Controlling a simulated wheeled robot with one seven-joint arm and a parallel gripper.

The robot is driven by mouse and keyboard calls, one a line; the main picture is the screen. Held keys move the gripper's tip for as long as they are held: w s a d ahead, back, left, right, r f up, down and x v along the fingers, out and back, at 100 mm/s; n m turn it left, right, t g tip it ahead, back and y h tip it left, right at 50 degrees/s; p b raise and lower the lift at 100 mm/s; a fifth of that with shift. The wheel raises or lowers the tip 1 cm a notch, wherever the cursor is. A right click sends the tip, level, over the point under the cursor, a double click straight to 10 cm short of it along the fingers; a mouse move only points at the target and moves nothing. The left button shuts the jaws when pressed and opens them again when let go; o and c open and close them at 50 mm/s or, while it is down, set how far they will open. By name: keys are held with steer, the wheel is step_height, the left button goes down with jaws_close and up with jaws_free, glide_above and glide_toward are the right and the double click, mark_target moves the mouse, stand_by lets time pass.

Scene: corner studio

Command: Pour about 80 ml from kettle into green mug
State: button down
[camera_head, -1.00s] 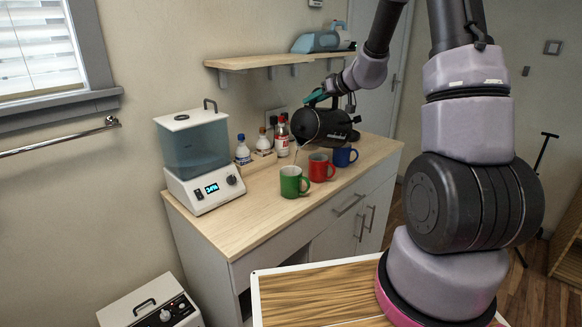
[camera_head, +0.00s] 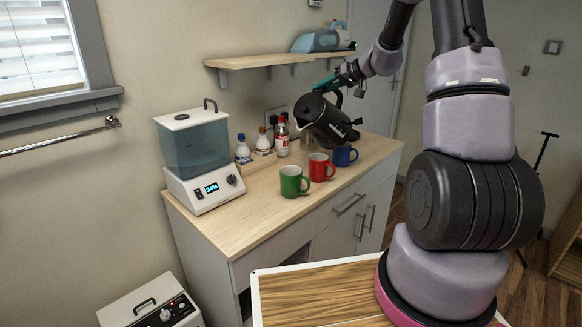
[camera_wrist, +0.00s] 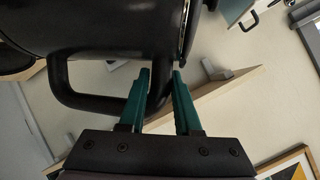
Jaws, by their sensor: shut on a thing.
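The green mug (camera_head: 293,182) stands upright on the counter, below and left of the kettle. No stream shows between the kettle and the mug. The liquid inside the green mug cannot be made out.
A red mug (camera_head: 320,167) and a blue mug (camera_head: 343,156) stand right of the green one on the wooden counter (camera_head: 250,222). Bottles (camera_head: 281,138) stand behind. A water-tank appliance (camera_head: 196,150) is at left. A shelf (camera_head: 275,60) hangs above.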

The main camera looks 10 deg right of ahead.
mark_target(339, 97)
steer(key=shift+r, duration=0.1)
steer(key=shift+w+d+f+m, duration=0.25)
steer(key=shift+d+f+m, duration=0.05)
steer(key=shift+d, duration=0.05)
steer(key=w+d+m+y, duration=0.1)
steer(key=w+d+m+g+y, duration=0.1)
steer(key=d, duration=0.1)
steer(key=w+d+m+y+p, duration=0.1)
steer(key=w+d, duration=0.1)
steer(key=shift+f+m, duration=0.4)
steer(key=w+d+f+m+y, duration=0.1)
steer(key=w+d+f+m+y+p, duration=0.1)
steer(key=shift+d+f+g, duration=0.1)
steer(key=shift+f+g, duration=0.2)
steer(key=shift+g, duration=0.1)
steer(key=shift+w+d+f+m+y, duration=0.15)
steer(key=shift+d+f+m+y, duration=0.05)
steer(key=shift+f+m, duration=0.2)
steer(key=shift+w+d+f+m+y, duration=0.2)
steer(key=shift+f+m, duration=0.1)
steer(key=shift+f, duration=0.1)
